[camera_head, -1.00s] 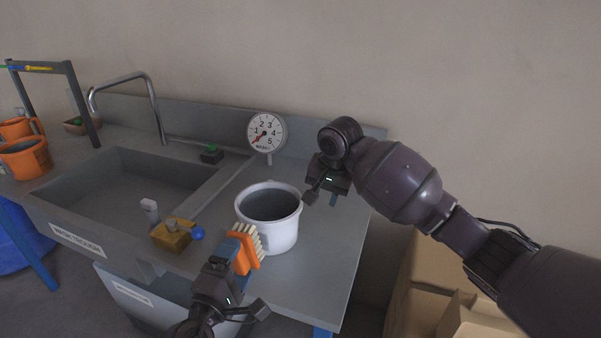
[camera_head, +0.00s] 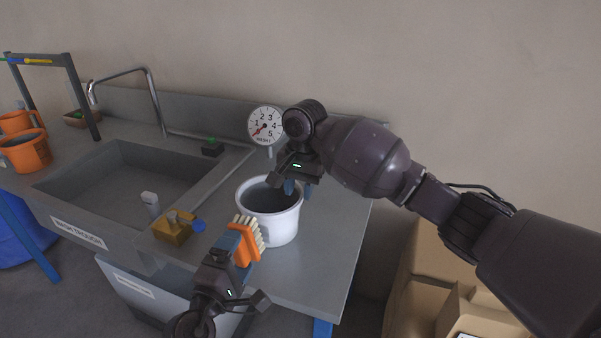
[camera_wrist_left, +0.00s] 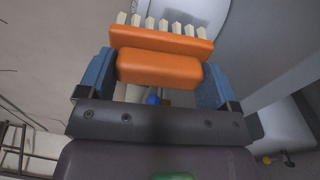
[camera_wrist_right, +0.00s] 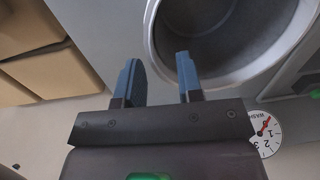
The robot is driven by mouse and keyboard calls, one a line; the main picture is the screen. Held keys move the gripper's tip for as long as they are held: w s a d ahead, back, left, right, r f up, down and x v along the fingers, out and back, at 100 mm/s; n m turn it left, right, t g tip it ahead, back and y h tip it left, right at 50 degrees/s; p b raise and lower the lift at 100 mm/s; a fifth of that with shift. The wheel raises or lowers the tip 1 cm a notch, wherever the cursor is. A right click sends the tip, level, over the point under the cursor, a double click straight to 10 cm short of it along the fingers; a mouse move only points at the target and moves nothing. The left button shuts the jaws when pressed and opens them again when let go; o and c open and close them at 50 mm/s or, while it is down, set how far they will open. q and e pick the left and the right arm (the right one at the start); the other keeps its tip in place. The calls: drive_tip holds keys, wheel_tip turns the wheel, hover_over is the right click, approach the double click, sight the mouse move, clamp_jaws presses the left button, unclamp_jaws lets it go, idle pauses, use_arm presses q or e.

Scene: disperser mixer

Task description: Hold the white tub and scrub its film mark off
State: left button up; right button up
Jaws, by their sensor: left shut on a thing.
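The white tub (camera_head: 272,223) stands upright on the grey bench right of the sink; it also shows in the right wrist view (camera_wrist_right: 157,45). No film mark can be made out on its visible side. My left gripper (camera_head: 240,250) is shut on an orange brush (camera_head: 243,243) with pale bristles, held at the tub's front left side; the brush fills the left wrist view (camera_wrist_left: 160,68). Whether the bristles touch the wall is unclear. My right gripper (camera_wrist_right: 160,82) is open at the tub's right rim, one finger over the inside and the other outside.
A dial gauge (camera_head: 265,126) stands behind the tub. A brass block with a blue knob (camera_head: 173,229) sits left of the brush, by the sink (camera_head: 120,185). Cardboard boxes (camera_head: 425,285) are below right. The bench right of the tub is clear.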

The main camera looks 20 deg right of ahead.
sight(298, 215)
drive_tip(key=shift+w+a+f, duration=0.1)
drive_tip(key=shift+f, duration=1.4)
drive_tip(key=shift+a+f, duration=0.1)
drive_tip(key=shift+f, duration=1.4)
clamp_jaws()
